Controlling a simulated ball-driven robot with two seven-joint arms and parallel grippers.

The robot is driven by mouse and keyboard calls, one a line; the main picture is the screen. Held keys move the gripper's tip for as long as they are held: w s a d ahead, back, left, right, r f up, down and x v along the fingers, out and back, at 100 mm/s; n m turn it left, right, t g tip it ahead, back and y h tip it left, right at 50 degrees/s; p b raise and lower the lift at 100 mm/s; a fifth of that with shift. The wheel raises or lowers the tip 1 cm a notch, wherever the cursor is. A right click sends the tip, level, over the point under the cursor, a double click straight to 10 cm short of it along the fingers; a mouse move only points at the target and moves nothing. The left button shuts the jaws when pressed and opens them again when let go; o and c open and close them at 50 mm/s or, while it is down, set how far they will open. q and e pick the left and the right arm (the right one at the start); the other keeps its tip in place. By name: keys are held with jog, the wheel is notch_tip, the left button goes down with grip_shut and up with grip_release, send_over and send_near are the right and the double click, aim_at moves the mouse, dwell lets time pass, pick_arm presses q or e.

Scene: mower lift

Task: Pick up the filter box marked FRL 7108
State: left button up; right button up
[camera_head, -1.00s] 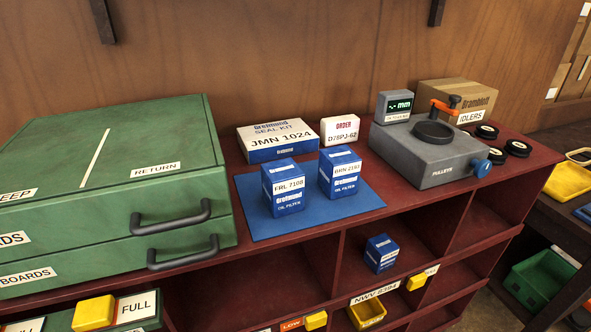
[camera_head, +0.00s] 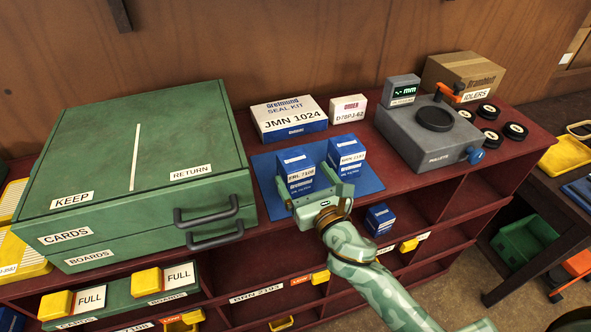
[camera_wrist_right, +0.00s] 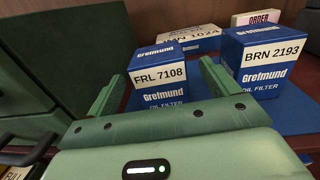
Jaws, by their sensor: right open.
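The filter box marked FRL 7108 (camera_head: 300,170) is a blue and white box standing upright on the blue mat (camera_head: 266,185). In the right wrist view the box (camera_wrist_right: 163,90) stands straight ahead, between and beyond the two green fingers. My right gripper (camera_head: 312,196) is open and empty, just in front of the box; the right wrist view shows its fingers (camera_wrist_right: 160,88) spread to either side. I cannot tell whether they touch the box. A similar box marked BRN 2193 (camera_head: 349,157) stands close on the right; it also shows in the right wrist view (camera_wrist_right: 262,62). My left gripper is not in view.
A green cabinet (camera_head: 100,150) stands left of the mat. A white and blue seal kit box (camera_head: 290,118) and an order box (camera_head: 348,108) lie behind. A grey pulley gauge (camera_head: 435,140) stands right. Another small blue box (camera_head: 379,219) sits on the shelf below.

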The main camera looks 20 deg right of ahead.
aim_at(292, 160)
jog(key=w, duration=0.4)
jog(key=w+a, duration=0.1)
jog(key=w, duration=0.2)
jog(key=shift+f, duration=0.1)
jog(key=shift+s, duration=0.15)
jog(key=c, duration=1.3)
